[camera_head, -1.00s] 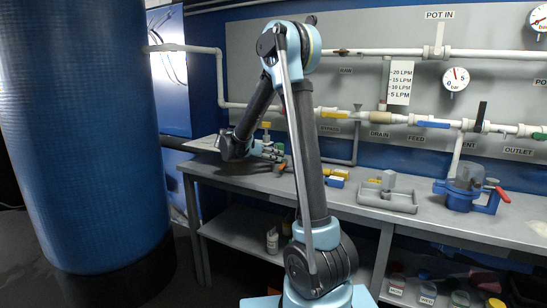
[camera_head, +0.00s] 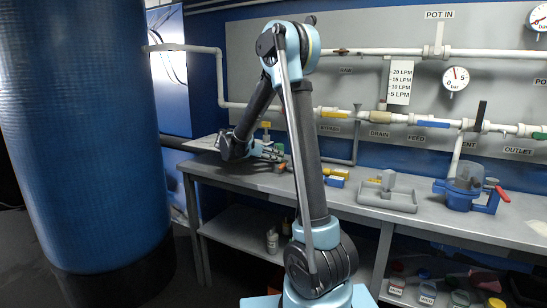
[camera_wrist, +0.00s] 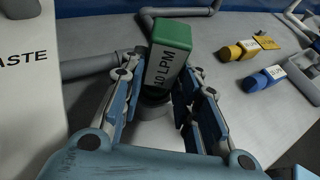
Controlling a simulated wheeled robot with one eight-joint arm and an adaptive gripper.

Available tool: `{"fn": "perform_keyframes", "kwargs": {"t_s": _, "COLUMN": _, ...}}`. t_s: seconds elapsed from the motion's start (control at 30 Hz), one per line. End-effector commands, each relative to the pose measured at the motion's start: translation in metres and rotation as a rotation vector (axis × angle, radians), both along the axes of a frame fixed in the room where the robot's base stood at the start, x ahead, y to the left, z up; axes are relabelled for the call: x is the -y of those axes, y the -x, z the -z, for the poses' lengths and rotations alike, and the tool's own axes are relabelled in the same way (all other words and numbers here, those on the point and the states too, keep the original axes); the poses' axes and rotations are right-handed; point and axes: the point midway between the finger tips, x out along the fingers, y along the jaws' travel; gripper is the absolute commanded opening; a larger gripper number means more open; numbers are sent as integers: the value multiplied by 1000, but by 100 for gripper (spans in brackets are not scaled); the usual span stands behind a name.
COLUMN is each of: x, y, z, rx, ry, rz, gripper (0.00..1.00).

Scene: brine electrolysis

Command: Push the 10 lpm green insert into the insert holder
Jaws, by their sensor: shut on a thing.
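The green insert (camera_wrist: 170,55), a block marked "10 LPM", stands upright between the fingers of my gripper (camera_wrist: 160,78) in the wrist view. My gripper is shut on it, one finger on each side. Below the insert is a round grey part (camera_wrist: 153,128) that looks like the insert holder. The fingers and the insert partly hide it, so I cannot tell how deep the insert sits. In the head view my gripper (camera_head: 268,153) is low over the left end of the bench, and the insert is too small to make out well.
A yellow insert (camera_wrist: 240,49) and a blue insert (camera_wrist: 262,79) lie to the right on the bench (camera_wrist: 230,105). A white "WASTE" panel (camera_wrist: 25,85) stands close on the left. A grey tray (camera_head: 388,196) is farther right.

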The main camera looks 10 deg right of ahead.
Motion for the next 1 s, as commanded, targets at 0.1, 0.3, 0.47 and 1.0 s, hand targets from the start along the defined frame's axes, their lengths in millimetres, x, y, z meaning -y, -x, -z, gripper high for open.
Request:
{"fn": "perform_keyframes", "kwargs": {"t_s": 0.1, "x": 0, "y": 1, "z": 2, "rx": -3, "ry": -2, "rz": 0, "gripper": 5}}
{"fn": "perform_keyframes", "kwargs": {"t_s": 0.3, "x": 0, "y": 2, "z": 0, "rx": -5, "ry": -2, "rz": 1, "gripper": 5}}
{"fn": "perform_keyframes", "kwargs": {"t_s": 0.47, "x": 0, "y": 1, "z": -2, "rx": -3, "ry": -2, "rz": 0, "gripper": 5}}
{"fn": "perform_keyframes", "kwargs": {"t_s": 1.0, "x": 0, "y": 1, "z": -3, "rx": -2, "ry": -1, "rz": 1, "gripper": 53}}
